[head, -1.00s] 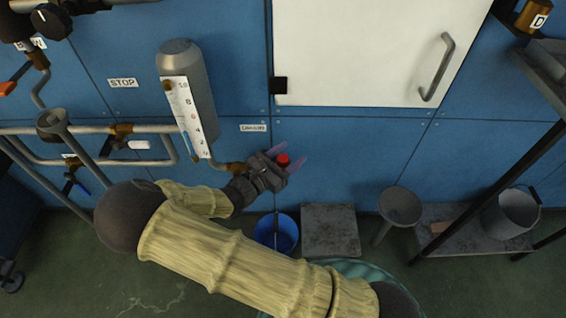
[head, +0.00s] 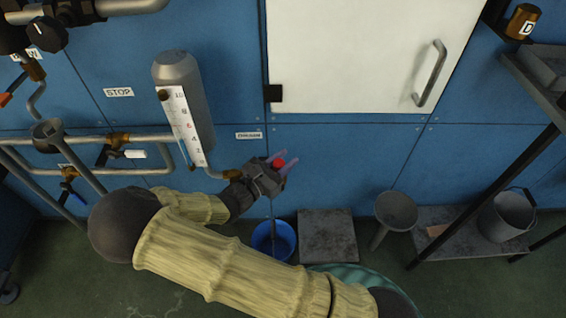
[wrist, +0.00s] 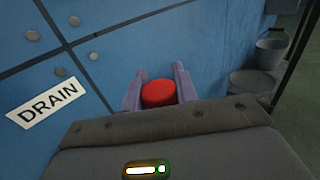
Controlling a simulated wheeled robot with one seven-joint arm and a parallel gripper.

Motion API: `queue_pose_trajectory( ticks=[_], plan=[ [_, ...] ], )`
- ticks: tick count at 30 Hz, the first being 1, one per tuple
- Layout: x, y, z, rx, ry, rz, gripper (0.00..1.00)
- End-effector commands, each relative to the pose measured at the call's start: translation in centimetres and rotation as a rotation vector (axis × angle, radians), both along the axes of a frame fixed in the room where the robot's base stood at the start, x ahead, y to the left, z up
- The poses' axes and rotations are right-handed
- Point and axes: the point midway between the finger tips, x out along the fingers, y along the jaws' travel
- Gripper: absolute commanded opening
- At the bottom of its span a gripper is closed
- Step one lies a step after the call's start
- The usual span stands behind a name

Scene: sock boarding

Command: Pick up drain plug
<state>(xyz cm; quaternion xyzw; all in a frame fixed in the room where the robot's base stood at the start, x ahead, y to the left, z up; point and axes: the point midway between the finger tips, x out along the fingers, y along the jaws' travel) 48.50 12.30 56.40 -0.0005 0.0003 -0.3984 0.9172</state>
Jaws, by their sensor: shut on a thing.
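The drain plug is a red round cap (wrist: 159,93), and it also shows in the head view (head: 279,161). My gripper (wrist: 158,88) is shut on it, with one purple finger on each side. I cannot tell whether the plug is still seated in the fitting, as my gripper body hides that part.
A DRAIN label (wrist: 45,105) is on the wall. A blue bucket (head: 262,240) stands on the floor below my gripper. A grey slab (head: 328,236), a funnel stand (head: 396,210) and a metal bucket (head: 505,215) are to the right. The gauge cylinder (head: 190,85) rises above left.

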Motion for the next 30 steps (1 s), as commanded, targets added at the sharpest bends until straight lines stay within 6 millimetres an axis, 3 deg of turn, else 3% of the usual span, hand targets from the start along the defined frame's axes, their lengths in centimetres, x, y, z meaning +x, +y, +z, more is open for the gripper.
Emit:
queue_pose_trajectory(
  ticks=[9, 13, 30],
  plan=[
    [0.0, 0.0, 6.5, 0.003, -0.002, 0.0, 0.07],
    [0.0, 0.0, 8.4, 0.002, -0.001, -0.001, 0.07],
    [0.0, 0.0, 9.1, 0.001, -0.001, 0.0, 0.07]
  ],
)
